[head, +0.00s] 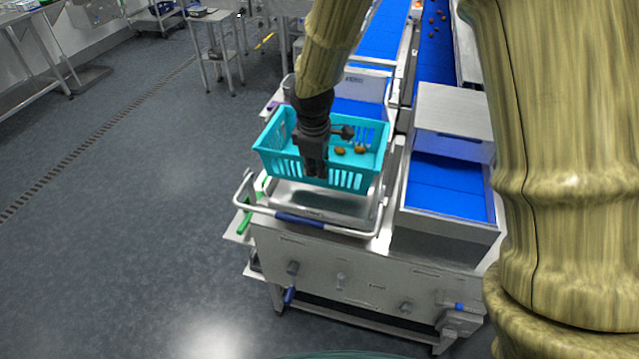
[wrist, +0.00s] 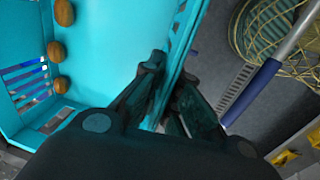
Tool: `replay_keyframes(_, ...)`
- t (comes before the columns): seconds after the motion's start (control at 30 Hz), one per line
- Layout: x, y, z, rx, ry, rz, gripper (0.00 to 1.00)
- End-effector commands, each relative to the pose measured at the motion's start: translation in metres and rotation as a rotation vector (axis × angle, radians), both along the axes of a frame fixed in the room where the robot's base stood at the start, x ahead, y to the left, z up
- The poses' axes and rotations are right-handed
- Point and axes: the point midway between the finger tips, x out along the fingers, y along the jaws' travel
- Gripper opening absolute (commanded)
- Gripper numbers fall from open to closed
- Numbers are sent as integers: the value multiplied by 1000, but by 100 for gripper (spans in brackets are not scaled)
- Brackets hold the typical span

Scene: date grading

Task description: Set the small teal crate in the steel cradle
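The small teal crate (head: 355,181) has slotted walls and holds several brown dates (head: 340,150). In the head view it sits over the steel cradle (head: 325,201), whose tray shows below the crate's front wall. I cannot tell whether the crate rests on the cradle or hangs just above it. My gripper (head: 315,170) is at the crate's front wall. In the wrist view, my gripper (wrist: 172,118) has one finger on each side of the teal wall (wrist: 182,50), closed on it. The dates (wrist: 57,51) lie on the crate floor.
A bar with a blue grip (head: 300,219) runs along the cradle's front. A blue conveyor belt (head: 445,185) lies to the right, with a white box (head: 368,84) behind the crate. The grey floor (head: 130,220) at left is open.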

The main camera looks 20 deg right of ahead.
Motion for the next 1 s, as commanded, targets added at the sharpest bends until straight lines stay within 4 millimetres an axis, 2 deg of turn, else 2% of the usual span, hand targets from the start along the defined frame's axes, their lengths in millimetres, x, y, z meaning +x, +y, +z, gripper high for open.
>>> replay_keyframes(0.4, -1, -1, -45, -1, 0, -1, 0)
replay_keyframes(0.73, 0, 0, -62, 0, 0, 1, 0)
replay_keyframes(1.0, -1, 0, -89, -1, 1, 1, 0)
